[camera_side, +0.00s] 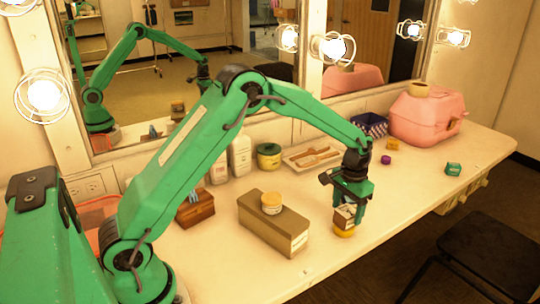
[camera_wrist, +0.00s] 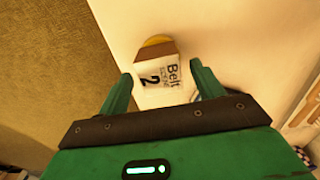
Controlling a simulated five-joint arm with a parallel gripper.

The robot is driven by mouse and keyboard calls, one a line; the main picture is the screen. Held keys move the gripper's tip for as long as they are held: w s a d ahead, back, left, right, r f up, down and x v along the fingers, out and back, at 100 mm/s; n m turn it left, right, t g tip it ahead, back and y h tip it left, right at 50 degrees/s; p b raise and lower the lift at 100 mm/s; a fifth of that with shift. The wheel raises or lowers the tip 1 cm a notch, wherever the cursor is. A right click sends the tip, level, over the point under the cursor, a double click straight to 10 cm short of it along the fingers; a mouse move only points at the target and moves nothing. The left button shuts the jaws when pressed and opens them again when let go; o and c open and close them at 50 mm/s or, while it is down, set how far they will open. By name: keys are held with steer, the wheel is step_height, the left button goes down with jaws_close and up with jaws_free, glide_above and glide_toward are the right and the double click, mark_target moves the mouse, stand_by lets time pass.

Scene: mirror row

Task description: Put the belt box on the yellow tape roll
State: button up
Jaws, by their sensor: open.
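The belt box (camera_side: 344,217) is a small brown and white carton. In the side view it sits on top of the yellow tape roll (camera_side: 344,232), which lies on the counter. In the wrist view the box (camera_wrist: 160,80) shows its "Belt 2" label, and a yellow edge of the roll (camera_wrist: 156,41) shows past it. Most of the roll is hidden under the box. My gripper (camera_side: 347,207) is above the roll with its fingers on either side of the box. In the wrist view the fingers (camera_wrist: 160,70) are open, with gaps beside the box.
A wooden box (camera_side: 195,208), bottles, and a tray (camera_side: 312,156) are behind. The counter right of the roll is clear.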

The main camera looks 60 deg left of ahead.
mark_target(345, 211)
step_height(345, 211, up, 11)
steer(key=shift+f, duration=0.2)
stand_by(0.3)
steer(key=shift+s+r, duration=0.1)
stand_by(0.4)
steer(key=s+a+r+t, duration=0.2)
steer(key=s+r+t, duration=0.1)
steer(key=s+r, duration=1)
steer(key=s+f+t, duration=0.1)
steer(key=s+f, duration=0.1)
steer(key=s, duration=0.7)
steer(key=s+a+f+t, duration=0.1)
steer(key=s+f, duration=0.1)
steer(key=s, duration=0.7)
steer(key=shift+f+t, duration=0.3)
